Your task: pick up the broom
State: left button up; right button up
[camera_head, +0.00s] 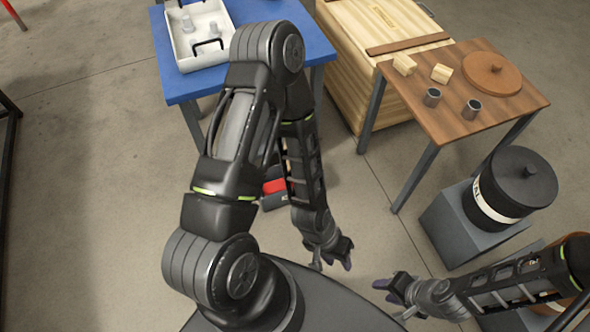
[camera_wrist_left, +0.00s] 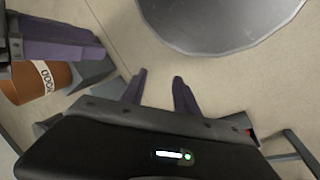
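I see no broom in either view. My left gripper (camera_head: 332,265) hangs low over the floor in the head view, its dark purple fingers apart. In the left wrist view its two fingers (camera_wrist_left: 160,84) stand apart with only bare floor between them. My right gripper (camera_head: 391,298) is just to the right of it in the head view, with its fingers apart and nothing seen between them. Purple fingers that look like those of my right gripper also show at the upper left of the left wrist view (camera_wrist_left: 60,42).
A blue table (camera_head: 175,85) holds a white tray (camera_head: 190,60). A wooden crate (camera_head: 345,75) stands beside a brown table (camera_head: 465,75) with blocks, cups and a round lid. A black labelled drum (camera_head: 515,185) sits on a grey block (camera_head: 460,225). A red and dark item (camera_head: 274,187) lies behind my arm.

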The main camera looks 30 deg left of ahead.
pick_arm(q)
jog(key=shift+s, duration=0.2)
jog(key=shift+o, duration=0.4)
jog(key=shift+o, duration=0.8)
jog(key=shift+w+a+f, duration=0.15)
jog(key=shift+w+f, duration=0.05)
jog(key=shift+w, duration=0.15)
jog(key=shift+o, duration=0.2)
jog(key=w+a+f+t+y+b, duration=0.1)
jog(key=w+a+f+t+b, duration=0.2)
jog(key=w+b, duration=0.3)
jog(key=w+a, duration=0.1)
jog(key=w, duration=0.3)
jog(key=shift+a+t, duration=0.2)
jog(key=shift+t, duration=0.1)
jog(key=w+a+r+n+t+y+b, duration=0.1)
jog(key=w+a+r+t+y+b, duration=0.15)
jog(key=w+a+b, duration=0.4)
jog(key=w+a+r+n+t+y+b, duration=0.1)
jog(key=w+a+t+y+b, duration=0.25)
jog(key=w+a, duration=0.55)
jog(key=w+a+r+n+t+y+b, duration=0.2)
jog(key=w+a+r+n+y+b, duration=0.3)
jog(key=a+r+y+b, duration=0.4)
jog(key=a+r+b, duration=0.1)
jog(key=a+r, duration=0.6)
jog(key=r, duration=0.1)
jog(key=shift+a+t+y, duration=0.4)
